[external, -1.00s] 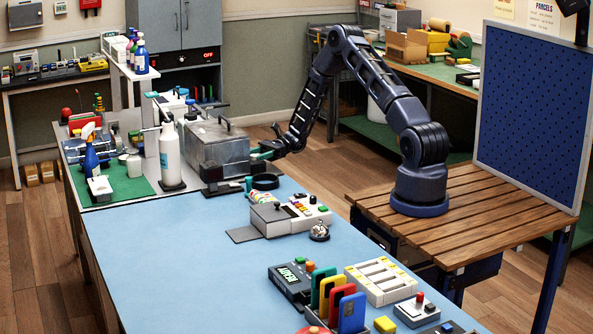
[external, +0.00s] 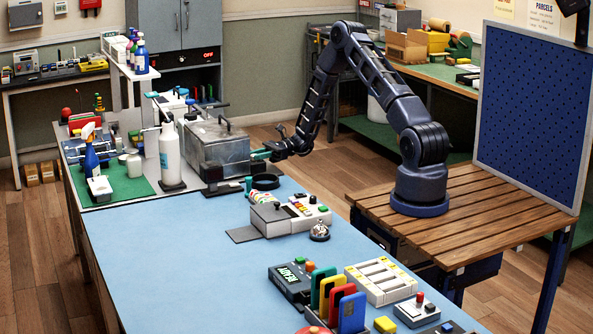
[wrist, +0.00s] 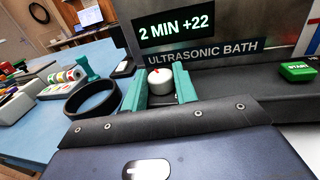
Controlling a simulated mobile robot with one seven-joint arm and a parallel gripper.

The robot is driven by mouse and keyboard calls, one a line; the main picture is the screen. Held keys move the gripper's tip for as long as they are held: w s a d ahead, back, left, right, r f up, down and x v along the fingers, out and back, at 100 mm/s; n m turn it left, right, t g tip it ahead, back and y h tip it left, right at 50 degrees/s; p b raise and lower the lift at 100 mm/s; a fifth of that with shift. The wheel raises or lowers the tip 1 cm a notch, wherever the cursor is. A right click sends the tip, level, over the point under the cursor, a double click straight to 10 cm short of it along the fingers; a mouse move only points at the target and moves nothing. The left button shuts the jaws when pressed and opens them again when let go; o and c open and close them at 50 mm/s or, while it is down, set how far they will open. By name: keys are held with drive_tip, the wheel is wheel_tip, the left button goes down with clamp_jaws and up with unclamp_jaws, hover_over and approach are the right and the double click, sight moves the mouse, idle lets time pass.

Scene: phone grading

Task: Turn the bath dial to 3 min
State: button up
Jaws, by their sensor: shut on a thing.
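The ultrasonic bath (external: 215,146) is a grey metal tank with a lid at the back of the blue table. In the wrist view its black display (wrist: 175,26) reads "2 MIN +22" in green, above the label "ULTRASONIC BATH". The bath dial (wrist: 160,82) is a white round knob with a red mark near its top. My gripper (wrist: 160,88) has teal fingers on either side of the dial and is shut on it. In the external view my gripper (external: 262,155) is at the bath's front right side, and the dial is hidden there.
A green START button (wrist: 298,71) sits on the bath's base to the right. A black ring (wrist: 92,99) lies on the table to the left. A white device with coloured buttons (external: 290,215) stands nearer. The blue tabletop (external: 170,260) at front left is clear.

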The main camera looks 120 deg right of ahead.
drive_tip(key=m+h, duration=0.2)
drive_tip(key=h, duration=0.1)
drive_tip(key=m+h, duration=0.2)
drive_tip(key=h, duration=0.1)
drive_tip(key=a+m+g+h, duration=0.1)
drive_tip(key=m+h, duration=0.1)
drive_tip(key=h, duration=0.1)
drive_tip(key=shift+w+h, duration=0.1)
drive_tip(key=shift+h, duration=0.2)
drive_tip(key=m+g+h, duration=0.2)
drive_tip(key=h, duration=0.1)
drive_tip(key=m+g+h, duration=0.2)
drive_tip(key=m+h, duration=0.1)
drive_tip(key=shift+w+a+g, duration=0.2)
drive_tip(key=shift+g, duration=0.1)
drive_tip(key=shift+g+h, duration=0.3)
drive_tip(key=shift+h, duration=0.1)
drive_tip(key=o, duration=1)
drive_tip(key=shift+c, duration=0.2)
drive_tip(key=shift+t+y, duration=0.4)
drive_tip(key=shift+t, duration=0.1)
